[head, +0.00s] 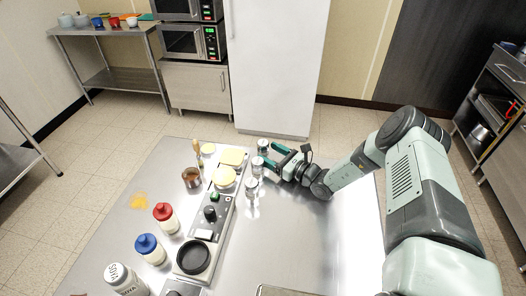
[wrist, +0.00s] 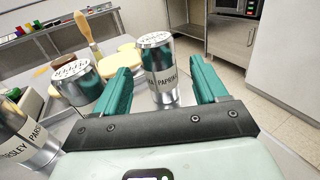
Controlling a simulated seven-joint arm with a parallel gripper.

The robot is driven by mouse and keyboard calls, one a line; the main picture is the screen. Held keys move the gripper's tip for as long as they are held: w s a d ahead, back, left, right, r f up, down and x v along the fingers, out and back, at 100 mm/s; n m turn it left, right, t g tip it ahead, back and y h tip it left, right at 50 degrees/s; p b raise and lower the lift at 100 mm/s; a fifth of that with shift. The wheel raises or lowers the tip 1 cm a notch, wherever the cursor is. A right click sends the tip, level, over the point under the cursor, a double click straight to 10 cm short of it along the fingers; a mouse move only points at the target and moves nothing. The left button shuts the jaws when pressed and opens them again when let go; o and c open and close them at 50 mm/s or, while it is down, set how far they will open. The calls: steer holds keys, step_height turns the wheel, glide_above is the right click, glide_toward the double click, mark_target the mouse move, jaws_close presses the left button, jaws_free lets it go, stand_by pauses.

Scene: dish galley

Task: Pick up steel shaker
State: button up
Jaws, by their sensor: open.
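Three steel shakers with perforated lids stand in a row. The far one, lettered PAPRIKA (wrist: 160,72), is upright between my open fingers in the wrist view; it also shows in the head view (head: 263,145). I cannot tell whether the fingers touch it. A second shaker (wrist: 76,82) is left of my left finger, also in the head view (head: 257,166). The third, lettered PARSLEY (wrist: 22,138), is nearest at the left edge, also in the head view (head: 252,188). My gripper (head: 267,156) is open, low over the steel table, and holds nothing; it also shows in the wrist view (wrist: 160,75).
Red-capped (head: 165,217) and blue-capped (head: 150,249) bottles stand further left. The table right of the shakers is bare (head: 300,235).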

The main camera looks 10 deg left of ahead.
mark_target(259, 147)
steer(key=x, duration=0.5)
steer(key=shift+a, duration=0.1)
